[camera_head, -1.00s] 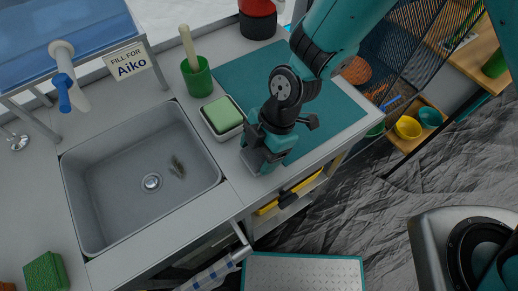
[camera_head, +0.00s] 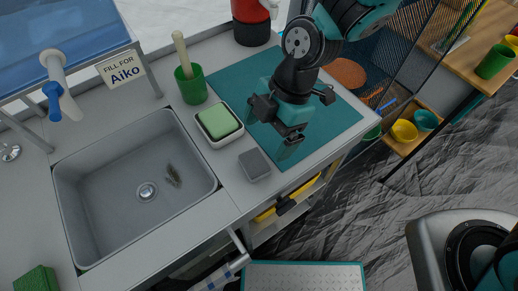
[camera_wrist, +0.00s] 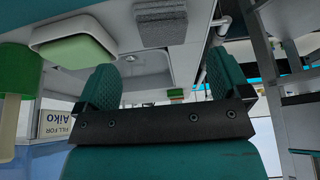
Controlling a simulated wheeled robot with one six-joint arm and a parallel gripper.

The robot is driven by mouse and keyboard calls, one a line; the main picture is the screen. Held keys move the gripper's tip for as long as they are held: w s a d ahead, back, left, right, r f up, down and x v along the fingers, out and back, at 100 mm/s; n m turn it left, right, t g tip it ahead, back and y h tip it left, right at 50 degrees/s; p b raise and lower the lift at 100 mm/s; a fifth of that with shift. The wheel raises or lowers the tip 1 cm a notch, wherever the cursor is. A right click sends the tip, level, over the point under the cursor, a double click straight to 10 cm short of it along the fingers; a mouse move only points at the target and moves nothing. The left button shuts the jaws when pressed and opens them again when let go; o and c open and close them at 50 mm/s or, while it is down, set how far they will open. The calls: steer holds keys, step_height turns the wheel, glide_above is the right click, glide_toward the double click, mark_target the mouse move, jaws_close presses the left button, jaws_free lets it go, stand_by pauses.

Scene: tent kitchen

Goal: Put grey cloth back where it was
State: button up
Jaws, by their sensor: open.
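The grey cloth (camera_head: 254,164) is a small folded square lying flat on the counter, between the sink and the teal mat, just in front of the soap dish. In the wrist view a dark grey textured pad (camera_wrist: 160,22) at the top looks like the same cloth. My gripper (camera_head: 287,146) is over the teal mat, to the right of the cloth and apart from it. In the wrist view my gripper (camera_wrist: 163,84) shows its two teal fingers spread, with nothing between them.
A white dish with a green sponge (camera_head: 218,122) stands behind the cloth. A green cup (camera_head: 191,84) with a handle in it is farther back. The sink (camera_head: 140,190) opens to the left. The teal mat (camera_head: 235,82) is mostly bare. A striped towel (camera_head: 222,273) hangs at the front.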

steer(key=s+d+r+m+t, duration=0.1)
steer(key=s+d+r+m, duration=0.2)
steer(key=d+r+m, duration=0.4)
steer(key=s+d+r+m+t, duration=0.1)
steer(key=s+d+r+m, duration=0.3)
steer(key=d+r+m, duration=0.3)
steer(key=shift+d+r+m+t+y, duration=0.15)
steer(key=shift+r+m+t+y, duration=0.2)
steer(key=shift+r+m, duration=1.5)
steer(key=shift+s+f+m, duration=0.1)
steer(key=shift+f+m, duration=0.25)
